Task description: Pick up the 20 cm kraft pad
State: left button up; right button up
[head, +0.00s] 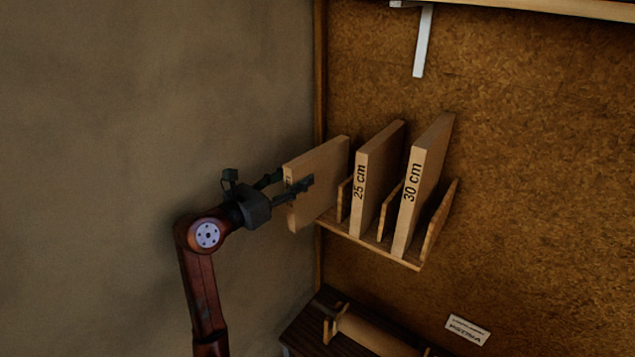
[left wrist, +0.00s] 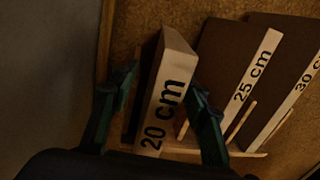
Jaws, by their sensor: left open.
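The 20 cm kraft pad (head: 322,179) stands upright at the left end of a small wooden rack, its front edge sticking out past the rack. Its label edge (left wrist: 167,95) faces the left wrist camera and reads "20 cm". My left gripper (head: 292,182) is open, with one finger on each side of the pad's front edge. In the left wrist view the fingers (left wrist: 158,98) straddle the pad, with a gap visible on the left side; contact on the right is unclear. My right gripper is not in view.
The 25 cm pad (head: 376,180) and 30 cm pad (head: 424,185) stand to the right in the rack (head: 372,248), between wooden dividers. A plain wall (head: 120,120) is on the left. A lower dark shelf (head: 305,330) holds a roll-like object (head: 370,335).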

aim_at(313, 170)
pick_arm(q)
jog(key=p+x, duration=0.1)
jog(key=x, duration=0.1)
jog(key=p+x, duration=0.1)
jog(key=x, duration=0.2)
jog(key=shift+s+d+p, duration=0.1)
jog(key=shift+d+p, duration=0.2)
jog(key=shift+d, duration=0.05)
jog(key=shift+w+d+f, duration=0.1)
jog(key=shift+w+d, duration=0.1)
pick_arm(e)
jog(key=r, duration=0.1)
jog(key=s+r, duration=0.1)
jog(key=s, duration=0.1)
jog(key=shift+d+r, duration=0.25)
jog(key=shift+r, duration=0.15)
pick_arm(q)
jog(key=shift+f, duration=0.1)
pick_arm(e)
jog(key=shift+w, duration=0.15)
pick_arm(q)
jog(key=shift+c, duration=0.8)
jog(key=c, duration=1)
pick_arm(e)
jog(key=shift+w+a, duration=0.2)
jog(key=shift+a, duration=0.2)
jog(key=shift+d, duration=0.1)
